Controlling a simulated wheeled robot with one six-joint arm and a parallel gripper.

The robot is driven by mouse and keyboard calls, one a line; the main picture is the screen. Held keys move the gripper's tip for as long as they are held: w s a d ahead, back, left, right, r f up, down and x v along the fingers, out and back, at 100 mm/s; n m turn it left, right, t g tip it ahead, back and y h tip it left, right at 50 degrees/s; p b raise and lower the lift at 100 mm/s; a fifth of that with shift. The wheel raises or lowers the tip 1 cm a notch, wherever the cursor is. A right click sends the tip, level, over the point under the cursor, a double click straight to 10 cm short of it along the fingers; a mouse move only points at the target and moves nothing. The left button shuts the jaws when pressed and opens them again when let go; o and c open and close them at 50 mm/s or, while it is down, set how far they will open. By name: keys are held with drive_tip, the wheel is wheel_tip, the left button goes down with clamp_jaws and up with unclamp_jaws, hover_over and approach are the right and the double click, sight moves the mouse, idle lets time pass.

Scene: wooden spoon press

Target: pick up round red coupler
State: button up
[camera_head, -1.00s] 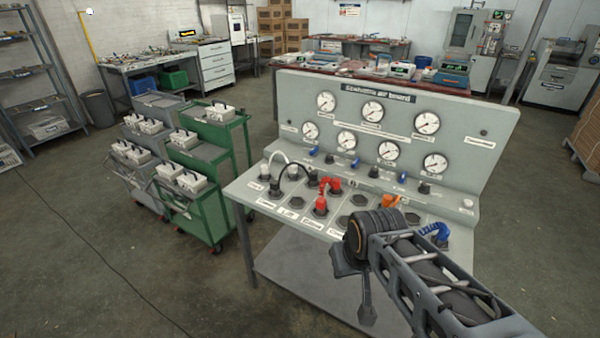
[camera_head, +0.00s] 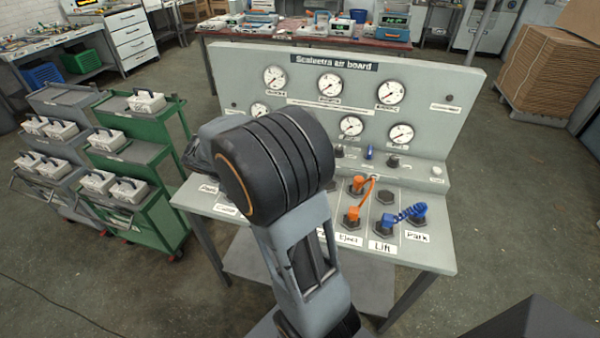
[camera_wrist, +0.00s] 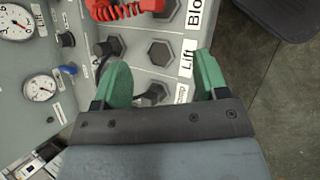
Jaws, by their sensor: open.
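In the wrist view, a red coiled hose (camera_wrist: 125,9) lies at the top edge, partly cut off by the frame. I cannot make out a round coupler end on it. My gripper (camera_wrist: 162,80) has green fingertips spread wide apart, with nothing held between them. It is over the board's grey deck, below the red part in the picture. Grey hexagonal sockets and a black hose are near the fingers. In the head view, my arm covers the left part of the deck, so the red part and my gripper are hidden there.
The air board (camera_head: 345,66) has an upright panel with several gauges. An orange hose (camera_head: 367,200) and a blue coiled hose (camera_head: 405,214) sit on the deck's right side. A green cart (camera_head: 140,160) with boxes stands to the left.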

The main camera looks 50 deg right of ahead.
drive_tip(key=w+d+f+n+h, duration=0.2)
drive_tip(key=d+f, duration=0.1)
drive_tip(key=d, duration=0.3)
drive_tip(key=w+d+f+n+g+h+p, duration=0.1)
drive_tip(key=w+d+f+n+h, duration=0.1)
drive_tip(key=d+f, duration=0.2)
drive_tip(key=w+d+f+n+g+h, duration=0.1)
drive_tip(key=d+f+n+h, duration=0.1)
drive_tip(key=d, duration=0.6)
drive_tip(key=shift+w+d+f+n+p, duration=0.1)
drive_tip(key=shift+w+f+n+p, duration=0.15)
drive_tip(key=shift+f, duration=0.4)
drive_tip(key=shift+w+f+n+p, duration=0.15)
drive_tip(key=shift+f+n, duration=0.2)
drive_tip(key=shift+f, duration=0.25)
drive_tip(key=shift+p+x, duration=0.65)
drive_tip(key=shift+x, duration=2.45)
drive_tip(key=c, duration=1)
drive_tip(key=shift+c, duration=0.4)
drive_tip(key=shift+r, duration=0.1)
